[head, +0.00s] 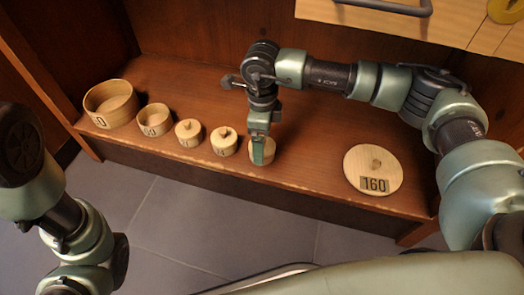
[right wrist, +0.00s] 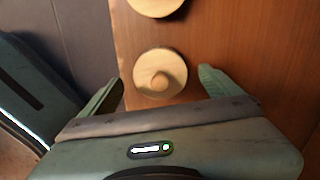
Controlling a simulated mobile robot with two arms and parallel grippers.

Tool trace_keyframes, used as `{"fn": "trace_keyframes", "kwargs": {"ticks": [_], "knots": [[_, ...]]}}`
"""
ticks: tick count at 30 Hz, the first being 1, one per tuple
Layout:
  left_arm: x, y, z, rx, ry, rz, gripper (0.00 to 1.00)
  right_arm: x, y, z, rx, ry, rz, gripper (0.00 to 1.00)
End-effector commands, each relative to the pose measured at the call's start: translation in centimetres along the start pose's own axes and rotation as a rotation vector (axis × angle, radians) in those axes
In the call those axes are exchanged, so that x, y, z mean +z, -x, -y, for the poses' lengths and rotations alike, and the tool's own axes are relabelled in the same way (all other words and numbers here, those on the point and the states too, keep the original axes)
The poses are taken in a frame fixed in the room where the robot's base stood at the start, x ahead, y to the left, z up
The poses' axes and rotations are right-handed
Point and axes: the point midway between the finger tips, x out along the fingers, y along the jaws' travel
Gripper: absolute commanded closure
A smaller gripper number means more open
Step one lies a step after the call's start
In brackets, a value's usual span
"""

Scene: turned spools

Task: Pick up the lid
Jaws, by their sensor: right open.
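My right gripper (head: 262,138) points down over a small round wooden piece (head: 268,157) on the shelf and partly hides it. In the right wrist view the gripper (right wrist: 162,84) is open and empty, and this piece (right wrist: 175,64) shows a round knob on top, between and slightly beyond the fingertips. No contact is visible. A large flat wooden disc (head: 362,160) with a knob and a "160" label lies further right; it also looks like a lid. My left arm shows at the left edge, but its gripper is not visible.
Two small knobbed pieces (head: 223,140) (head: 188,131), an open small cup (head: 154,119) and a larger open bowl (head: 110,103) stand in a row to the left. The shelf (head: 312,170) is clear between the gripper and the large disc. A drawer with a handle (head: 385,6) is above.

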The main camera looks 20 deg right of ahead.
Motion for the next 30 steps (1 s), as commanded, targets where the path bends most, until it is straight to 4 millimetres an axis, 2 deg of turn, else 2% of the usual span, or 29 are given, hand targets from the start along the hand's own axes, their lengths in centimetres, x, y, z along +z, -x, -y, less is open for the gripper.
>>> {"fn": "trace_keyframes", "kwargs": {"ticks": [2, 10, 17, 25, 30], "knots": [[-0.4, 0.4, -0.2, 0.002, -0.001, -0.008, 0.64, 0.0, -1.0, 0.0, 0.0, 0.0, 0.0, 0.07], [-0.4, 0.2, -0.2, 0.003, -0.001, -0.009, 0.64, 0.0, -0.9, 0.0, 0.0, 0.0, 0.0, 0.07], [-0.5, 0.2, -0.2, 0.004, -0.001, -0.01, 0.64, 0.0, -0.9, 0.0, 0.0, 0.0, 0.0, 0.71], [-0.4, 0.1, -0.2, 0.004, -0.001, -0.011, 0.64, 0.0, -0.8, 0.0, 0.0, 0.0, 0.0, 0.72], [-0.2, -0.6, 0.0, 0.003, 0.0, -0.012, 0.64, 0.0, 0.1, 0.0, 0.0, 0.0, 0.001, 0.72]]}}
